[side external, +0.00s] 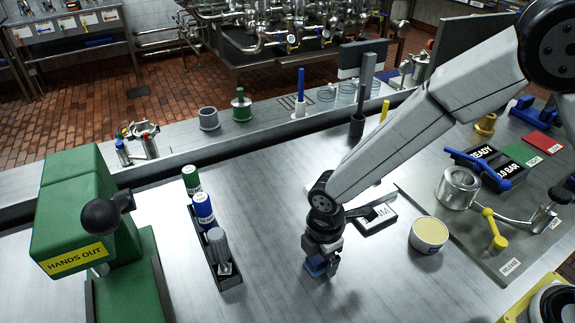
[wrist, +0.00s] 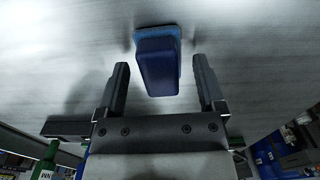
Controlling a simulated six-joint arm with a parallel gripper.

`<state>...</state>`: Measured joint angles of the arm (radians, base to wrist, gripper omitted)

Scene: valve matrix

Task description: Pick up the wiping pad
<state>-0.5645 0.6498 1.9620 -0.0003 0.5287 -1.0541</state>
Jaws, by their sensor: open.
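The wiping pad (wrist: 157,64) shows in the wrist view as a dark blue block on a lighter blue base, lying on the metal table. It is ahead of and between the two finger tips of my gripper (wrist: 163,80), with a gap on each side. My gripper is open.
A dark rack (side external: 222,274) with green and blue bottles stands to the left, beside the green "HANDS OUT" machine (side external: 75,215). A cream-topped tub (side external: 429,232) and a metal valve fixture (side external: 459,187) are to the right. The table between rack and gripper is clear.

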